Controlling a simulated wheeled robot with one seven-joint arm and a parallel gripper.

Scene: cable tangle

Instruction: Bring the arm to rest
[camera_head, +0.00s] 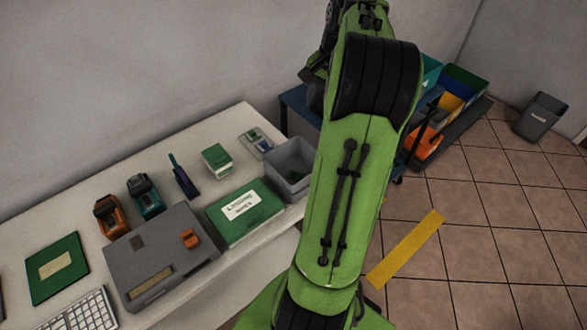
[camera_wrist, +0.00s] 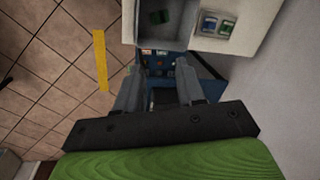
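My green and black arm is raised and stretches up through the middle of the head view, above the right end of the table and the floor. My gripper (camera_wrist: 158,76) shows in the wrist view with its two grey fingers apart and nothing seen held between them. Below and beyond the fingers lies a blue surface, well apart from them. In the head view the arm's far end is at the top edge, and the fingers cannot be made out there.
A pale table (camera_head: 262,262) on the left bears a grey box (camera_head: 160,262), a green box (camera_head: 245,219), a grey bin (camera_head: 290,168) and small tools. Coloured bins (camera_head: 425,143) stand behind my arm. A dark waste bin (camera_head: 540,117) stands far right. Tiled floor (camera_head: 480,220) is open at right.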

